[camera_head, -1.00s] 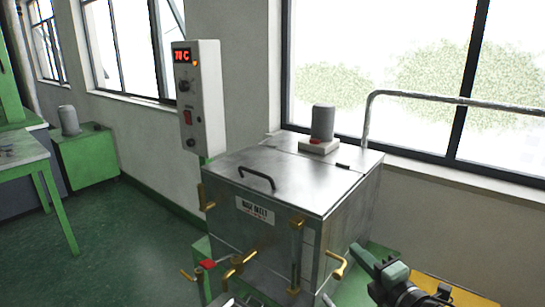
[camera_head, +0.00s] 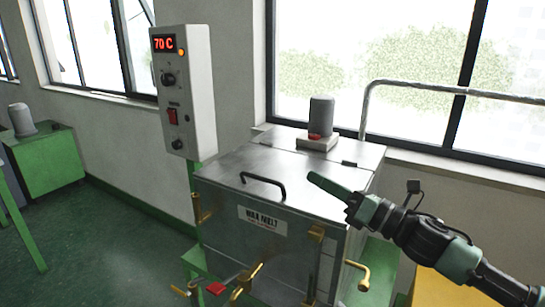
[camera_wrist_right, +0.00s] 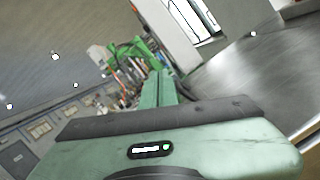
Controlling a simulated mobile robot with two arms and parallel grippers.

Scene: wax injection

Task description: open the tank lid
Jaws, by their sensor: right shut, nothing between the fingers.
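The wax melt tank is a steel box with a flat metal lid (camera_head: 225,168) that lies shut. A dark bar handle (camera_head: 263,184) stands on the lid near its front edge. My right gripper (camera_head: 314,178) is shut and empty. In the head view its green fingers point left over the right part of the lid, to the right of the handle and apart from it. In the right wrist view its fingers (camera_wrist_right: 160,84) lie together, with the shiny lid (camera_wrist_right: 245,75) to their right. My left gripper is in neither view.
A control box (camera_head: 185,90) reading 70 C stands at the tank's back left. A grey motor (camera_head: 321,115) sits on the fixed rear top. Brass valves and levers (camera_head: 357,273) stick out at the front. A metal rail (camera_head: 440,92) runs behind, at the right.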

